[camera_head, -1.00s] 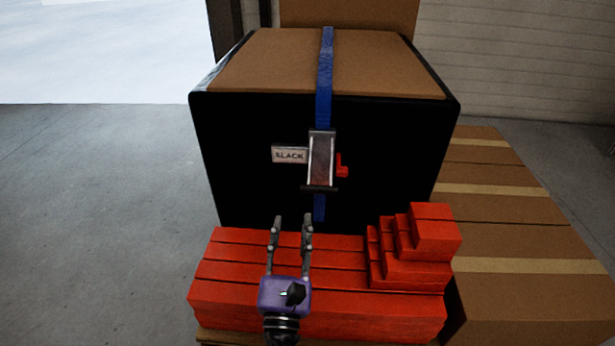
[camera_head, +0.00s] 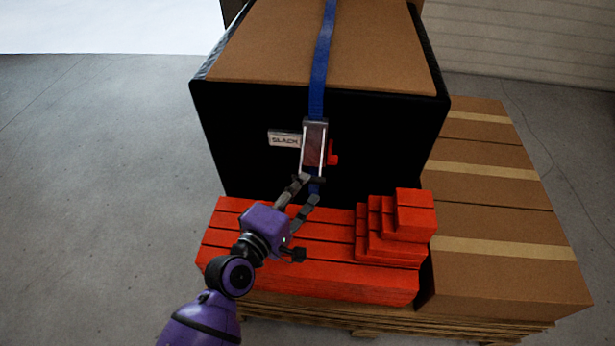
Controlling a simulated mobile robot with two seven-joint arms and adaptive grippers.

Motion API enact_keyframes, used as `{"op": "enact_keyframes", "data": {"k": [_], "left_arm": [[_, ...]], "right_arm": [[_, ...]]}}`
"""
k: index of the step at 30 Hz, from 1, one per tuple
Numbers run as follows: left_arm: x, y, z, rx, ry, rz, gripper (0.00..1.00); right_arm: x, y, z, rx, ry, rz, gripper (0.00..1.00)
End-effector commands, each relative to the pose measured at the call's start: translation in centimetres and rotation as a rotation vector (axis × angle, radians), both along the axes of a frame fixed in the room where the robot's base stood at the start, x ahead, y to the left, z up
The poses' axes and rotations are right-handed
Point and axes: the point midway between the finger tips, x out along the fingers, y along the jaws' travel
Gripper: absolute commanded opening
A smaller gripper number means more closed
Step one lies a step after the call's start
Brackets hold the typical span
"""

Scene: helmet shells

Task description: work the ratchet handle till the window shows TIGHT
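The ratchet handle (camera_head: 314,146) is a metal frame on the blue strap (camera_head: 320,62), lying against the front of the black box (camera_head: 240,130). The window (camera_head: 284,139) to its left is a white plate that reads SLACK. A red part (camera_head: 333,157) sticks out on the handle's right side. My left gripper (camera_head: 311,187) is open, just below the handle's lower end, with its fingers pointing up toward it. One fingertip overlaps the handle's lower bar in the picture; I cannot tell whether they touch. My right gripper is not in view.
Red blocks (camera_head: 230,248) lie in front of the black box, with a stepped red stack (camera_head: 402,225) at right. Cardboard boxes (camera_head: 500,240) stand to the right on a wooden pallet (camera_head: 330,320). The floor (camera_head: 100,200) at left is clear.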

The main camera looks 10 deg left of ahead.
Motion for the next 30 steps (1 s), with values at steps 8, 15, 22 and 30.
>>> {"op": "enact_keyframes", "data": {"k": [8, 15, 22, 30], "left_arm": [[3.4, -1.4, -0.4, -0.002, 0.0, 0.001, 0.34], [3.8, -1.5, -0.5, -0.002, 0.001, 0.001, 0.34], [3.8, -1.5, -0.5, -0.003, 0.0, 0.001, 0.18], [3.8, -1.5, -0.5, -0.003, 0.0, 0.001, 0.0]], "right_arm": [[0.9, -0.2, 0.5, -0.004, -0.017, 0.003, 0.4], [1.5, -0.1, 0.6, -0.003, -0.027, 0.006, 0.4], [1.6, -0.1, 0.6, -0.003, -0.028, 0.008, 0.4], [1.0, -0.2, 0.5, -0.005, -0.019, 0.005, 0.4]]}}
